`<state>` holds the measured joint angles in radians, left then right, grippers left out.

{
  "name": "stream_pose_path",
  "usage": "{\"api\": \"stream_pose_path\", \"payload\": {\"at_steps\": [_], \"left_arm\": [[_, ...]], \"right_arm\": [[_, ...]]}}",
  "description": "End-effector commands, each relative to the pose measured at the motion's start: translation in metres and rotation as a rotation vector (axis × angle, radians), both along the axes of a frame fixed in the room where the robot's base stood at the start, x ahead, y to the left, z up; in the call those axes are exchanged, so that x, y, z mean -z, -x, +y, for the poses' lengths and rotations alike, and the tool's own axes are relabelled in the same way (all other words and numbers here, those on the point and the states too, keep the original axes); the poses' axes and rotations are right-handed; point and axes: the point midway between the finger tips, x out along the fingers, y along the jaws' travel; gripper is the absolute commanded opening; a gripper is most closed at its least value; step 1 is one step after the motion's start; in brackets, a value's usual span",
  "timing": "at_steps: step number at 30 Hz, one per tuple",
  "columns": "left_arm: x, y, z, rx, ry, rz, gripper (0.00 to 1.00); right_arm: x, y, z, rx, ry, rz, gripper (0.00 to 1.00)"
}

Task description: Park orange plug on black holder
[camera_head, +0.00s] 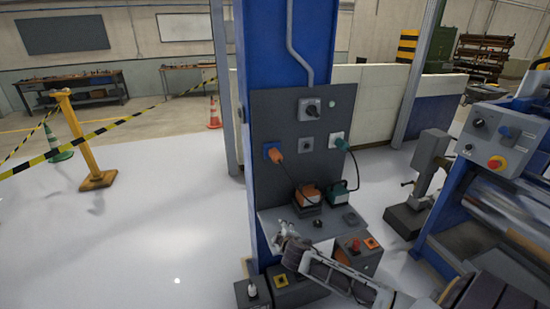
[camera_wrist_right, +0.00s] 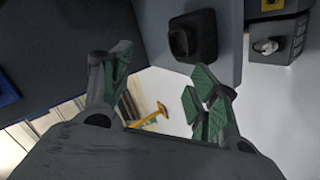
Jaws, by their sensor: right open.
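The orange plug (camera_head: 275,153) sits in a blue socket on the grey panel, with a dark cable hanging from it to an orange-topped unit (camera_head: 308,194) on the shelf. A small black holder (camera_head: 318,222) is on the shelf below. A black holder with a rounded square top (camera_wrist_right: 192,38) also shows in the right wrist view, beyond the fingers. My right gripper (camera_head: 281,232) is at the shelf's front left, below the orange plug and apart from it. In the wrist view its green-padded fingers (camera_wrist_right: 160,90) are spread and empty. My left gripper is not in view.
A green plug (camera_head: 338,141) with its cable is to the right on the panel (camera_head: 305,106). A green-topped unit (camera_head: 338,192) stands on the shelf (camera_head: 286,214). Boxes with buttons (camera_head: 358,256) are below it. A blue machine (camera_head: 500,170) stands at right; the left floor is open.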

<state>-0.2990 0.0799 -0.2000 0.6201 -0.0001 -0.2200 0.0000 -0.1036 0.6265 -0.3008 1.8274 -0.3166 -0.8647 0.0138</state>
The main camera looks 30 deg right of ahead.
Motion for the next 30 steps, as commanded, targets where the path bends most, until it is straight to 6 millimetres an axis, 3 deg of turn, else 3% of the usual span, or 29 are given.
{"api": "stream_pose_path", "payload": {"at_steps": [15,24,30], "left_arm": [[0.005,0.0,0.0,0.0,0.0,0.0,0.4],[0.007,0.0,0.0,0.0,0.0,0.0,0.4],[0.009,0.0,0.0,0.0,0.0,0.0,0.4]], "right_arm": [[-0.126,-0.064,-0.038,-0.137,0.296,-0.216,0.61],[-0.198,-0.087,-0.052,-0.206,0.469,-0.321,0.61],[-0.234,-0.094,-0.059,-0.237,0.557,-0.369,0.61]]}}
